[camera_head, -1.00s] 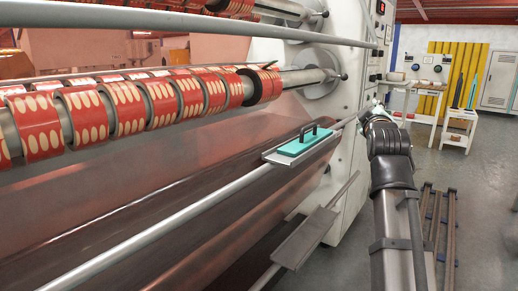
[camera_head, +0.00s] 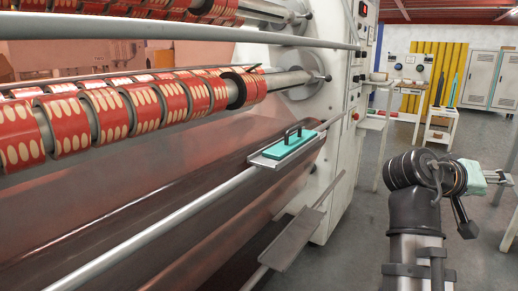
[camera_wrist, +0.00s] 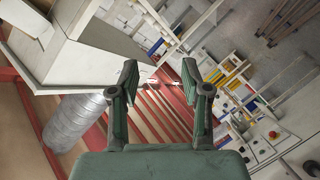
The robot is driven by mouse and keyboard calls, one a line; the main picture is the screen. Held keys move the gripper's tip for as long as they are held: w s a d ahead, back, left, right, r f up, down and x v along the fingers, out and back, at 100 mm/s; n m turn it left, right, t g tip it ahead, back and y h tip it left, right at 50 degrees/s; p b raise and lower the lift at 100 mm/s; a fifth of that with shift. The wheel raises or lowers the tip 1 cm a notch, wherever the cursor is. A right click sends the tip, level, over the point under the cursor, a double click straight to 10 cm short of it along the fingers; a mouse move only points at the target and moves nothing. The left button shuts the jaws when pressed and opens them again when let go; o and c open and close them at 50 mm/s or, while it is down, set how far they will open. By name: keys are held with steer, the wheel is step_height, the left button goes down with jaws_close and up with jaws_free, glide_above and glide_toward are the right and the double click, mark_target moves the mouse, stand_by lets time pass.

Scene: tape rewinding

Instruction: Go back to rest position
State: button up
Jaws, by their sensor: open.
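My gripper (camera_head: 497,178) is at the right side of the head view, beside the machine and pointing right. In the wrist view its two fingers (camera_wrist: 160,78) stand apart with nothing between them. The head view shows my arm bent at the lower right. A teal block with a black handle (camera_head: 294,146) sits on a small metal tray (camera_head: 262,161) fixed to the machine's long bar, well to the left of my gripper. Red tape rolls with pale ovals (camera_head: 155,108) line a shaft at the left.
The machine's white side panel (camera_head: 345,130) stands between the rolls and my arm. A white side table (camera_head: 438,128) and grey cabinets (camera_head: 495,80) are at the back right. A white frame edge (camera_head: 510,205) is near my gripper. Grey floor (camera_head: 360,215) is open between.

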steer(key=s+a+m+g+y, duration=0.25)
steer(key=s+m+g, duration=0.9)
steer(key=s, duration=0.85)
steer(key=w+d+f+n+t+p, duration=0.1)
steer(key=w+f+n+t+p, duration=0.35)
steer(key=w, duration=0.45)
steer(key=w+d+f+n+t+p, duration=0.1)
steer(key=w+f+n+p, duration=0.3)
steer(key=w+f+p, duration=0.45)
steer(key=w+a+f+n+t+y+p, duration=0.1)
steer(key=w+a+f+n+y+p, duration=0.2)
steer(key=f, duration=0.4)
steer(key=w+a+f+n+t+p, duration=0.1)
steer(key=w+a+f+n+p, duration=0.35)
steer(key=f, duration=0.25)
steer(key=s+a+f+n+g+y+p, duration=0.2)
steer(key=s+a+f+y+p, duration=0.4)
steer(key=a+f+p, duration=0.6)
steer(key=s+a+f+g+y+p, duration=0.1)
steer(key=s+a+f+p, duration=0.1)
steer(key=s, duration=0.4)
steer(key=s+a+f+g+y+p, duration=0.1)
steer(key=s+a+f+p, duration=0.1)
steer(key=s+a, duration=0.3)
steer(key=s+a+f+g+y+p, duration=0.1)
steer(key=s+a+f, duration=0.3)
steer(key=s, duration=0.5)
steer(key=shift+a+f+p, duration=0.25)
steer(key=shift+f+p, duration=0.05)
steer(key=shift+p, duration=0.15)
